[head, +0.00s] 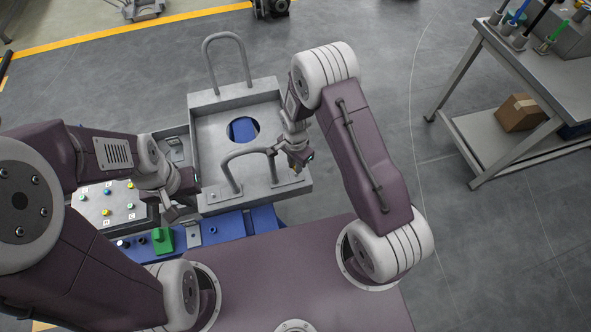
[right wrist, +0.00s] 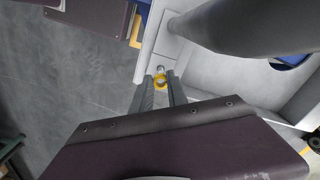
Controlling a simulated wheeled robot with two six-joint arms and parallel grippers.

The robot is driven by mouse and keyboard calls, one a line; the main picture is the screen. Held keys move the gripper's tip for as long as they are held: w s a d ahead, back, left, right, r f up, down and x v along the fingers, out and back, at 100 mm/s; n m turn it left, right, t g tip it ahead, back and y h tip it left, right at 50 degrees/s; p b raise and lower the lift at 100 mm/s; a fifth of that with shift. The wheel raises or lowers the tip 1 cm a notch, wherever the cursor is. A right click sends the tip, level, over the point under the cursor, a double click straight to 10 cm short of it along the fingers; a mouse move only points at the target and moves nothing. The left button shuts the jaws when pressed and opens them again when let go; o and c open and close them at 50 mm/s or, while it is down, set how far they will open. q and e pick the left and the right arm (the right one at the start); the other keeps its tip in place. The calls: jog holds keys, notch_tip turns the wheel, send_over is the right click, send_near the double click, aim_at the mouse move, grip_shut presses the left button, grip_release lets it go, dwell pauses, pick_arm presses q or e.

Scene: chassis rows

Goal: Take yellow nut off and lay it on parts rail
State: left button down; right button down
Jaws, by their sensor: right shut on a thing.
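In the right wrist view a small yellow nut (right wrist: 160,83) sits between the fingertips of my right gripper (right wrist: 162,88). The gripper is shut on it. A short pale stud (right wrist: 161,69) shows right beside the nut, at the edge of a grey tray-like frame; I cannot tell whether the nut is still around it. In the head view my right gripper (head: 297,162) is at the frame's (head: 208,130) right side, by the near handle. My left gripper (head: 180,212) is low over the near left side; its fingers are too small to judge. I cannot clearly identify the parts rail.
The frame has two upright looped handles (head: 207,43) and a round opening. A panel with coloured knobs (head: 101,214) lies at left. A blue beam (head: 233,224) with a green block (head: 162,240) runs along the near side. A workbench (head: 565,88) stands far right.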

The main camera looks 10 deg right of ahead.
pick_arm(q)
jog(key=shift+f, duration=0.1)
pick_arm(e)
jog(key=s+d+r, duration=0.3)
jog(key=s+r, duration=0.3)
jog(key=s, duration=0.5)
jog(key=shift+s+r, duration=0.15)
jog(key=shift+r, duration=0.2)
jog(key=shift+d, duration=0.15)
